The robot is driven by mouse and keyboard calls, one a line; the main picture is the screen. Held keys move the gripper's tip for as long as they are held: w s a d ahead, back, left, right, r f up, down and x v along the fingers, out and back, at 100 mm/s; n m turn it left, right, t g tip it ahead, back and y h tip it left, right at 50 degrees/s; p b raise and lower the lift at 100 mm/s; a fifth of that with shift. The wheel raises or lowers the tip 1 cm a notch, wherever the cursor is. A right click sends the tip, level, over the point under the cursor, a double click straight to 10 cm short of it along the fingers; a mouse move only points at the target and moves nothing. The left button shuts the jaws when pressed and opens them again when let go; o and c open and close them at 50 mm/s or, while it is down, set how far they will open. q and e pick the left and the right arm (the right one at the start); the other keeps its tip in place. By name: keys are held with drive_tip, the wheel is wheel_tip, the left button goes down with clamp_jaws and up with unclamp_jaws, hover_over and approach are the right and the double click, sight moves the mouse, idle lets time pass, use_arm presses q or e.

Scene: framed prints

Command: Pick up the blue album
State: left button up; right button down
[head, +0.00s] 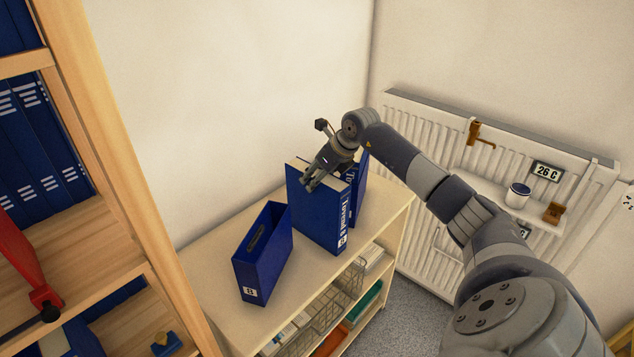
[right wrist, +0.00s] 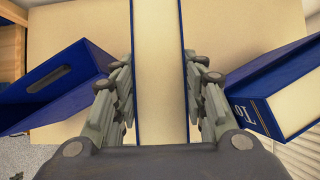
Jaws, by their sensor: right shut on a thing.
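The blue album (head: 313,217) stands upright on top of the low shelf, with white lettering on its spine and cream page edges. My right gripper (head: 314,182) comes down over its top and is shut on it. In the right wrist view the album's cream page block (right wrist: 158,60), edged by two blue covers, lies between the fingers (right wrist: 158,95). The album appears to be still on the shelf top. My left gripper is not in view.
Another blue album (head: 360,190) leans just behind; its lettered spine shows in the right wrist view (right wrist: 240,112). An empty blue file box (head: 263,262) stands to the left. The low shelf (head: 210,262) has bare top around them. A radiator (head: 425,118) is at right, a wooden bookcase (head: 110,150) at left.

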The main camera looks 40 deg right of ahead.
drive_tip(key=shift+w+r+b, duration=0.1)
drive_tip(key=shift+r+b, duration=0.65)
drive_tip(key=shift+r, duration=1.05)
drive_tip(key=shift+s+a+b, duration=0.2)
drive_tip(key=shift+s+b, duration=0.25)
drive_tip(key=shift+s, duration=0.5)
drive_tip(key=s+a+b, duration=0.2)
drive_tip(key=s+b, duration=0.4)
drive_tip(key=b, duration=0.1)
drive_tip(key=s+a+r+b, duration=0.1)
drive_tip(key=s+a+b, duration=0.1)
drive_tip(key=s+b, duration=0.5)
drive_tip(key=shift+s+a+r, duration=0.2)
drive_tip(key=shift+a, duration=0.1)
